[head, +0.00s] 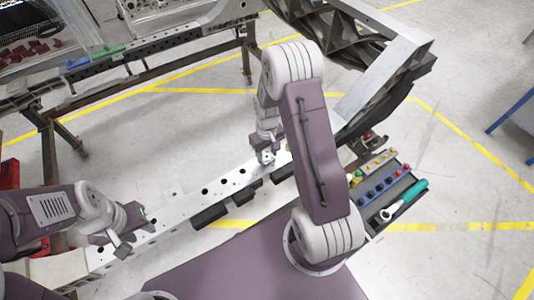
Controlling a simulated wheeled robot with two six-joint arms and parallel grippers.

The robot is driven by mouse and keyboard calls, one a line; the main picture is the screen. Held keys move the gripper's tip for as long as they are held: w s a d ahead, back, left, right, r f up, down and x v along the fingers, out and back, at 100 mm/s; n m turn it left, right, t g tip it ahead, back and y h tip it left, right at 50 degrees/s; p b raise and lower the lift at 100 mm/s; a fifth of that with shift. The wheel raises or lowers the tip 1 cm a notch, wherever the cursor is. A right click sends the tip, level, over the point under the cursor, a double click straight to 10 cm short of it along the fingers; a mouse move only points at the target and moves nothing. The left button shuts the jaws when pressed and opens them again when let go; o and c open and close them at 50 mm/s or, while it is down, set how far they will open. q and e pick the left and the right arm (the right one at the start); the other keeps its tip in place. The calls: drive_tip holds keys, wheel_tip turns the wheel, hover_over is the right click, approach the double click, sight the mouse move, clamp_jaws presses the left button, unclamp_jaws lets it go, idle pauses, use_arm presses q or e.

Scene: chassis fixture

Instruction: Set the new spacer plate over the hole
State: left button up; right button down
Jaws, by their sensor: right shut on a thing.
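My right gripper (265,158) is over the pale perforated beam (180,209), near its far right part. It is shut on a small light piece, which may be the spacer plate; the fingers and wrist hide most of it. Several dark round holes show in the beam's top, one of them (205,191) left of the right gripper. I cannot tell which hole is the task's, or whether the held piece touches the beam. My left gripper (130,236) is near the beam's near left part and holds nothing that I can see; its finger gap is unclear.
A tray (376,228) with coloured fittings and a teal-handled tool (404,202) is at the right, beside my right arm. A large dark metal frame (390,50) rises behind. Another beam stand (150,47) is at the back left. Open floor lies between.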

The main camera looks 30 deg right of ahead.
drive_tip(key=shift+f, duration=0.4)
idle(0.4)
drive_tip(key=c, duration=0.7)
unclamp_jaws()
drive_tip(key=shift+o, duration=0.2)
wheel_tip(320, 180, up, 9)
drive_tip(key=p, duration=0.8)
drive_tip(key=shift+a, duration=0.15)
